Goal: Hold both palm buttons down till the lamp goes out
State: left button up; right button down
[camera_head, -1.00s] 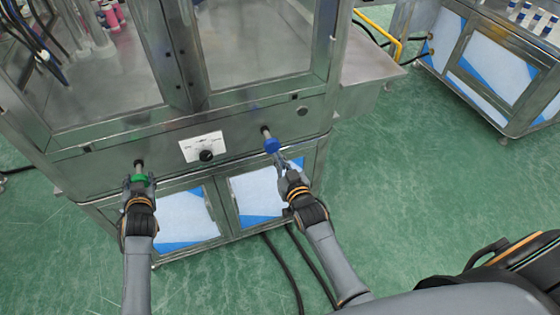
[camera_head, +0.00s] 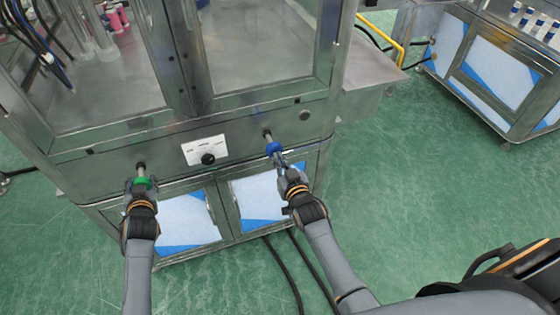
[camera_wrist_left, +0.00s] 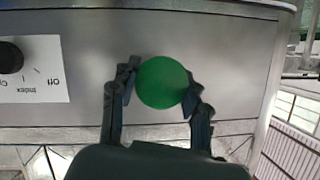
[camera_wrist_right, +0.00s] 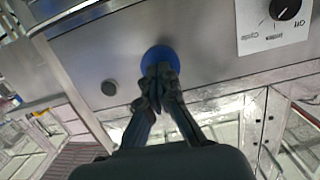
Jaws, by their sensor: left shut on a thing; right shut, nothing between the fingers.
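The green palm button (camera_head: 143,184) sits on a short metal stem at the left of the machine's front panel. My left gripper (camera_head: 140,187) has its fingers on either side of the green button, shut on it; the left wrist view shows the green face (camera_wrist_left: 161,82) between the fingertips. The blue palm button (camera_head: 273,148) sits on a similar stem to the right. My right gripper (camera_head: 283,163) is shut and empty, its fingertips at the blue button's face, overlapping it in the right wrist view (camera_wrist_right: 159,56). I cannot tell how far either button is pressed. No lit lamp is distinguishable.
A selector plate with a black knob (camera_head: 208,158) is between the buttons. A small dark round fitting (camera_head: 305,116) is on the panel right of the blue button. Dark cables run on the green floor below. Another metal bench (camera_head: 490,70) stands at the right.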

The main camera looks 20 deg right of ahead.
jog(key=shift+w, duration=0.55)
pick_arm(q)
jog(key=shift+w, duration=0.1)
pick_arm(e)
jog(key=shift+w, duration=0.1)
pick_arm(q)
jog(key=shift+w+r, duration=0.1)
jog(key=shift+w, duration=0.3)
pick_arm(e)
jog(key=shift+w+r, duration=0.1)
jog(key=shift+w, duration=0.3)
pick_arm(q)
jog(key=shift+r, duration=0.1)
pick_arm(e)
jog(key=shift+r, duration=0.1)
pick_arm(q)
jog(key=shift+w+r, duration=0.2)
jog(key=shift+r, duration=0.15)
pick_arm(e)
jog(key=shift+w+r, duration=0.15)
jog(key=shift+r, duration=0.15)
dwell(1.0)
dwell(0.9)
pick_arm(q)
jog(key=shift+w+f, duration=0.1)
pick_arm(e)
jog(key=shift+s+f, duration=0.2)
jog(key=shift+s, duration=1.1)
jog(key=shift+s+f, duration=0.2)
jog(key=shift+s, duration=1.05)
